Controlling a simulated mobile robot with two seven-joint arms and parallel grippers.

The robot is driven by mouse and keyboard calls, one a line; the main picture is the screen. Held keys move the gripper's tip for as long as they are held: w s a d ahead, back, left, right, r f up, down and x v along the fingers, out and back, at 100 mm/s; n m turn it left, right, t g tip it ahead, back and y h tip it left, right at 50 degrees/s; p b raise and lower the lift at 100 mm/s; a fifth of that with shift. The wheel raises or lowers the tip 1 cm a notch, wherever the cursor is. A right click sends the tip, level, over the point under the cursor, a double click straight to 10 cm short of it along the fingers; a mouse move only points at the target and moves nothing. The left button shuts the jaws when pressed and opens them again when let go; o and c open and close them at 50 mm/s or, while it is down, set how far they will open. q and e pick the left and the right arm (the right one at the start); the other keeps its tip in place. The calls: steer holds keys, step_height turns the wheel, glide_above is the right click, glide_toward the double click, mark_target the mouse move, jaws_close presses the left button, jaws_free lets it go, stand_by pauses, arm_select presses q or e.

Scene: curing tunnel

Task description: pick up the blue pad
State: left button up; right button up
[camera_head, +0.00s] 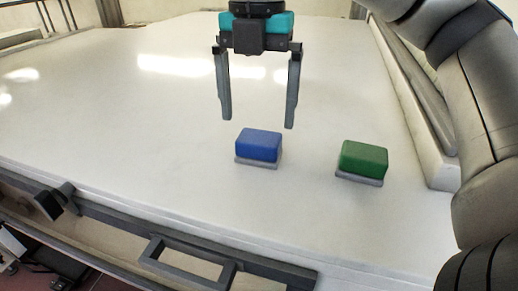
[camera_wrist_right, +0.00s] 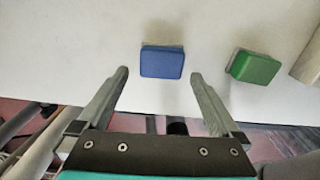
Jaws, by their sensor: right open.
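The blue pad (camera_head: 259,145) is a small block with a pale grey layer underneath, sitting on the white surface in the head view. It also shows in the right wrist view (camera_wrist_right: 162,62), beyond the fingertips and centred between them. My right gripper (camera_head: 258,122) points down above the surface, with its two grey fingers wide apart and nothing between them. Its fingers also show in the right wrist view (camera_wrist_right: 160,74). The fingertips appear above the pad and apart from it. My left gripper is not in view.
A similar green pad (camera_head: 364,159) lies to the right of the blue one, also in the right wrist view (camera_wrist_right: 255,67). The white surface (camera_head: 120,110) is bare on the left. A raised side wall (camera_head: 424,135) borders the right, and a grey rail (camera_head: 110,222) runs along the front.

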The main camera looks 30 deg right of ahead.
steer(key=shift+d+f+p, duration=0.15)
steer(key=shift+f+p, duration=0.3)
steer(key=shift+f, duration=2.35)
steer(key=c, duration=1.1)
steer(key=shift+r, duration=0.15)
step_height(320, 180, up, 10)
steer(key=shift+f, duration=0.1)
step_height(320, 180, up, 10)
steer(key=p, duration=0.4)
glide_above(259, 137)
